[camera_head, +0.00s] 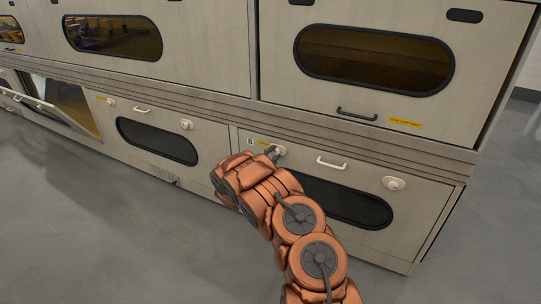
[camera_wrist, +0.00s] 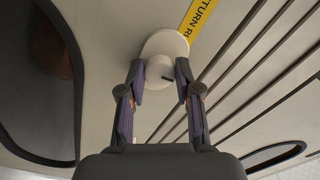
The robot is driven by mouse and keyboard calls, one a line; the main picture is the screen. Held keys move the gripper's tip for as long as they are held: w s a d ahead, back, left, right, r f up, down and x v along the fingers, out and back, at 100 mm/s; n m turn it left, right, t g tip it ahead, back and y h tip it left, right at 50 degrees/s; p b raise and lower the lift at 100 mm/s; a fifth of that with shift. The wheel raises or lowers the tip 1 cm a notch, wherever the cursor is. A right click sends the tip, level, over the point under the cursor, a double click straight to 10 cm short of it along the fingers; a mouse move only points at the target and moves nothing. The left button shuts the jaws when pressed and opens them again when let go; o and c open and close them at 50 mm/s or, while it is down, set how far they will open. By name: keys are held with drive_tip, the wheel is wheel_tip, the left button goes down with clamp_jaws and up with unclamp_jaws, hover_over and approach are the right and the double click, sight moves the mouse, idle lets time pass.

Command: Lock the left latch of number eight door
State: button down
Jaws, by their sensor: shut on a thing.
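The number eight door (camera_head: 300,165) is the lower right door in the head view, with a small "8" label at its upper left. Its left latch (camera_head: 277,150) is a round white knob near that label. My gripper (camera_head: 271,152) reaches it from the front. In the wrist view, the left latch (camera_wrist: 163,66) is a white knob with a dark mark, and the fingers of my gripper (camera_wrist: 160,77) are closed on its two sides. The door's right latch (camera_head: 394,183) is a similar white knob, free of contact. The door looks shut in its frame.
A white handle (camera_head: 331,162) and a dark oval window (camera_head: 345,203) are on the same door. A neighbouring lower door (camera_head: 75,105) at the far left hangs tilted open. A yellow label (camera_wrist: 200,18) is beside the latch. The grey floor (camera_head: 90,230) in front is clear.

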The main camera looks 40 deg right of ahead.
drive_tip(key=shift+w+a, duration=0.1)
drive_tip(key=shift+w, duration=0.05)
drive_tip(key=c, duration=0.8)
unclamp_jaws()
drive_tip(key=v, duration=1.2)
